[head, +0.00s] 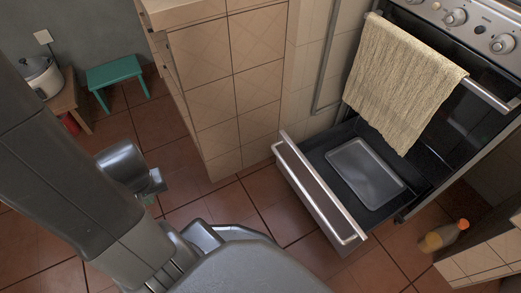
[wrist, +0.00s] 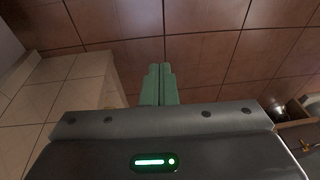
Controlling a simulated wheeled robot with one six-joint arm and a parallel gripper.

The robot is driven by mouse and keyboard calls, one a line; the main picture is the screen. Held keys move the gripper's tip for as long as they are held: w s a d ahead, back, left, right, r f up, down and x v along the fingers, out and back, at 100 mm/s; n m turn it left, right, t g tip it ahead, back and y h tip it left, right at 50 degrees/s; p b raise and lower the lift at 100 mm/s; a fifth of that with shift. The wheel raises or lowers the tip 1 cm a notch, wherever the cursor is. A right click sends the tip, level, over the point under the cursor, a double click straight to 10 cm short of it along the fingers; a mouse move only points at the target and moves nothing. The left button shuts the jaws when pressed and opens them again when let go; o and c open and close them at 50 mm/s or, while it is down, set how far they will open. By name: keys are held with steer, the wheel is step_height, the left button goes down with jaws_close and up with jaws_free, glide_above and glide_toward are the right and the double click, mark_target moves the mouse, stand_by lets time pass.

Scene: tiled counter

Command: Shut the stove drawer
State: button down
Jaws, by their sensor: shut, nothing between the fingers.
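The stove drawer (head: 318,190) is pulled out below the oven in the head view. The drawer cannot be made out clearly in the wrist view.
A tiled counter (head: 230,80) stands left of the stove. A towel (head: 400,80) hangs on the oven handle above the drawer. A bottle (head: 445,236) is on the floor right of the drawer. A green stool (head: 115,74) stands at the back left. Floor before the counter is clear.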

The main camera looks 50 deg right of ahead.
steer(key=w+d+f+m+t+h+p, duration=0.1)
steer(key=w+d+m+t+h+p, duration=0.1)
steer(key=w+d+m, duration=0.5)
steer(key=m+g+h+p, duration=0.3)
steer(key=m+g+h, duration=0.4)
steer(key=m, duration=2.2)
glide_toward(301, 163)
step_height(301, 163, down, 4)
steer(key=d, duration=0.1)
steer(key=s+d, duration=0.1)
steer(key=d, duration=0.1)
steer(key=shift+f, duration=0.15)
steer(key=shift+s+d, duration=0.1)
steer(key=shift+d, duration=0.4)
